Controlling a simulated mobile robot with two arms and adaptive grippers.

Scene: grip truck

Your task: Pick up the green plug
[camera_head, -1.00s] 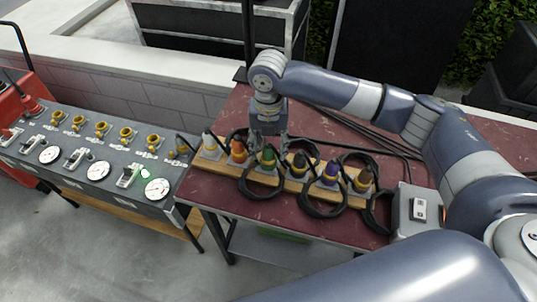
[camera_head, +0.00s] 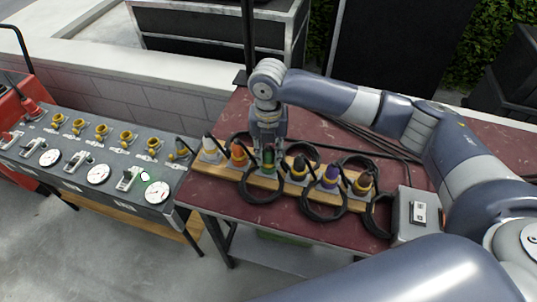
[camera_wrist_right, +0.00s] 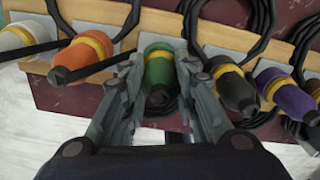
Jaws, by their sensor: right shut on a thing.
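The green plug (camera_head: 268,161) stands in a wooden rack (camera_head: 228,172) on the dark red table, in a row with other coloured plugs. In the right wrist view the green plug (camera_wrist_right: 159,72), with a yellow band, lies between the two fingers of my right gripper (camera_wrist_right: 160,85). My right gripper (camera_head: 268,150) comes down from above and is shut on the green plug, which still sits in its place in the row. The fingers hide part of the plug in the head view. My left gripper is not in view.
An orange plug (camera_head: 239,155) and a black plug (camera_head: 299,168) stand close on either side. White, purple and brown plugs share the rack. Black cable loops lie around them. A grey panel (camera_head: 100,150) with gauges and yellow sockets stands at left. A grey switch box (camera_head: 412,214) is at right.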

